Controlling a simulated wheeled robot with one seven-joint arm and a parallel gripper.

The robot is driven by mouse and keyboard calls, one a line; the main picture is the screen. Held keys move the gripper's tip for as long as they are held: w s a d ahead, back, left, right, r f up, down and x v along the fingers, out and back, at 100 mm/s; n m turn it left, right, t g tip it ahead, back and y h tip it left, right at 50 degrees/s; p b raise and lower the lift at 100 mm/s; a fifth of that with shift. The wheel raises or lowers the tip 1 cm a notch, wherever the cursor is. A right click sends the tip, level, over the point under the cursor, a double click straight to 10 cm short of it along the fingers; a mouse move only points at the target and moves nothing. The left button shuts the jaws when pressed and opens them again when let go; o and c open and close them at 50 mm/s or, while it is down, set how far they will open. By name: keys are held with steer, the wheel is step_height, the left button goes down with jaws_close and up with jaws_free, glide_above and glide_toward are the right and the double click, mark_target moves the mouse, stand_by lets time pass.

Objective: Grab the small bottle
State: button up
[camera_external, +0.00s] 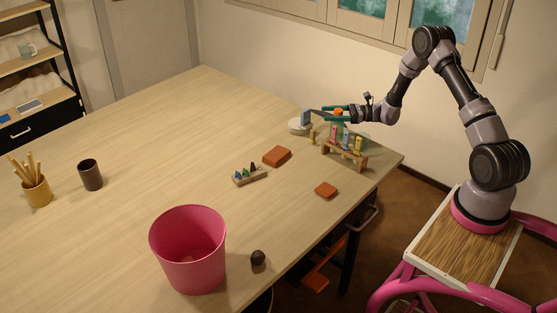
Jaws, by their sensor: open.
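My gripper (322,114) is open, with teal fingers pointing left above the far right part of the table. A small orange thing (338,112) shows between the fingers; I cannot tell whether it touches them. Just below is a wooden rack (345,157) holding several small coloured bottle-like tubes, among them a pink one (334,132) and a yellow one (358,144). A small tan upright piece (311,138) stands left of the rack. Which of these is the small bottle is too small to tell.
A grey-blue block (306,118) stands on a white round base (299,128) by the fingertips. Terracotta blocks (277,156) (326,190), a small tool holder (249,175), a pink bin (188,250), a dark ball (258,258) and a dark cup (90,175) are around.

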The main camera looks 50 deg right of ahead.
jaws_close()
stand_by(1.3)
